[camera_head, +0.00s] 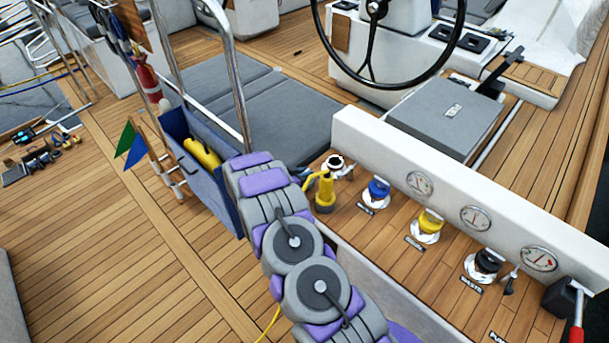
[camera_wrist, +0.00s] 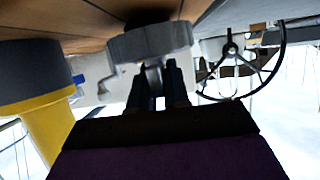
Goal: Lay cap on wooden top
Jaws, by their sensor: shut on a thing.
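In the wrist view, my gripper (camera_wrist: 153,80) is shut on a grey metal cap (camera_wrist: 150,42). The cap is close to the wooden top (camera_wrist: 75,22), beside a dark round patch. I cannot tell whether it touches the wood. In the head view, my arm hides the gripper's fingers. A silver round fitting (camera_head: 335,163) shows just beyond the arm, on the wooden top (camera_head: 385,238). A yellow nozzle-like thing (camera_head: 325,192) stands upright beside it; its grey-ended yellow body (camera_wrist: 40,105) is large at the left in the wrist view.
Blue (camera_head: 379,188), yellow (camera_head: 430,221) and black (camera_head: 487,262) capped fittings stand in a row on the wooden top. A white panel with gauges (camera_head: 475,218) rises behind them. A blue bin (camera_head: 208,180) and metal rail (camera_head: 238,80) are near my arm. Bare deck (camera_head: 150,250) lies left.

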